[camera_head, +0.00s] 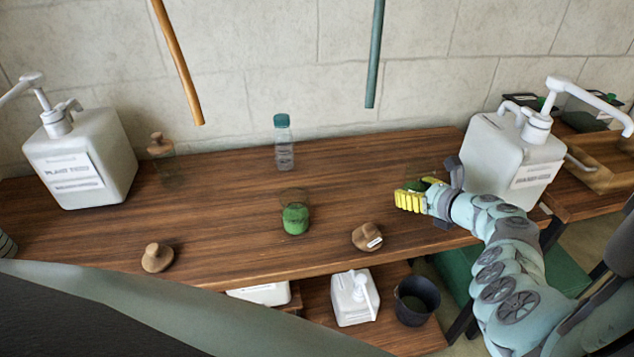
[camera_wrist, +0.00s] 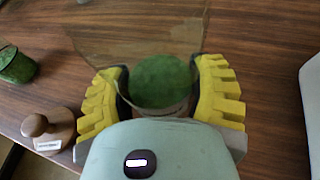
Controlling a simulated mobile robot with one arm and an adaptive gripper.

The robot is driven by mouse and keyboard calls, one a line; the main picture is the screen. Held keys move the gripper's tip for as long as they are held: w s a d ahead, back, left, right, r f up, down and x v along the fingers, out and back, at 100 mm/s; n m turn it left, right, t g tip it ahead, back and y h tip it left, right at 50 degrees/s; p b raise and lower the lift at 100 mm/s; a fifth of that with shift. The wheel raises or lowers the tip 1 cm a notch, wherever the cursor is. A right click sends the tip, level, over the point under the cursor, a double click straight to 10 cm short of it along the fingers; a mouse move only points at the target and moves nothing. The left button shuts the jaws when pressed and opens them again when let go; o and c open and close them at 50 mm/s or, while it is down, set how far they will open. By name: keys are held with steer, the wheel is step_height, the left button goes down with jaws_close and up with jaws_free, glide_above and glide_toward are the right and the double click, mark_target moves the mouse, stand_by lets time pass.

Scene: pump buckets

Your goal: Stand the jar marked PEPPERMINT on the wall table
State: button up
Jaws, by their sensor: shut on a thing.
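My gripper (camera_head: 412,197) is at the right part of the wooden table (camera_head: 220,225), its yellow fingers closed around a clear glass jar with green contents (camera_wrist: 160,80). In the head view this jar is mostly hidden behind the fingers; I cannot tell whether it touches the table. A second open glass jar with green contents (camera_head: 295,220) stands upright near the table's middle; its edge shows at the left of the wrist view (camera_wrist: 17,65). No PEPPERMINT marking is readable on either jar.
A round wooden lid with a white label (camera_head: 367,237) lies at the front, another lid (camera_head: 157,258) front left. White pump containers (camera_head: 80,160) (camera_head: 510,155) stand at both ends. A bottle (camera_head: 284,145) and a stoppered jar (camera_head: 161,155) stand behind. A lower table (camera_head: 600,165) is at right.

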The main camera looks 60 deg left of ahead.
steer(key=shift+s+f+b, duration=0.15)
steer(key=shift+f+b, duration=0.2)
steer(key=shift+f, duration=0.85)
steer(key=shift+f, duration=0.15)
steer(key=o, duration=1.3)
steer(key=shift+o, duration=0.2)
steer(key=shift+r, duration=0.25)
steer(key=shift+d+r+p, duration=0.3)
steer(key=shift+d+p, duration=0.05)
steer(key=shift+d, duration=0.2)
steer(key=p+v, duration=0.1)
steer(key=v, duration=0.9)
steer(key=shift+d, duration=0.4)
